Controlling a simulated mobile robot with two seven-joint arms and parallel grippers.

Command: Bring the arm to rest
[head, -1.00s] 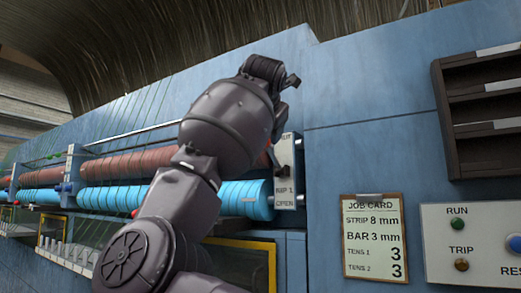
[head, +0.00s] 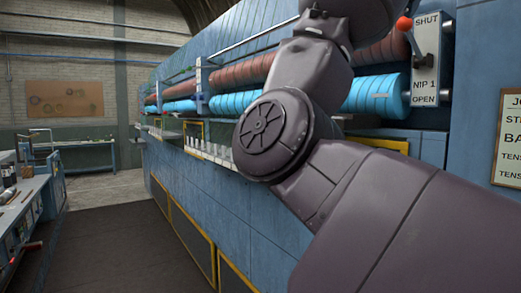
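One of my arms, coming in from the lower right, crosses the head view in front of the blue machine (head: 225,215). Its forearm rises past the top edge, so its gripper is out of view. My other arm and gripper do not show. Behind the arm is the NIP 1 plate (head: 428,65), marked SHUT at the top and OPEN at the bottom. Its lever ends in a red ball (head: 404,23) near the SHUT end. The arm hides part of the red-brown roller (head: 384,52) and the blue roller (head: 372,95).
A job card (head: 509,140) hangs at the right edge, cut off. The dark floor aisle (head: 120,240) on the left is clear. A workbench (head: 30,205) with tools lines the far left. A brick wall with a pegboard (head: 65,98) stands behind.

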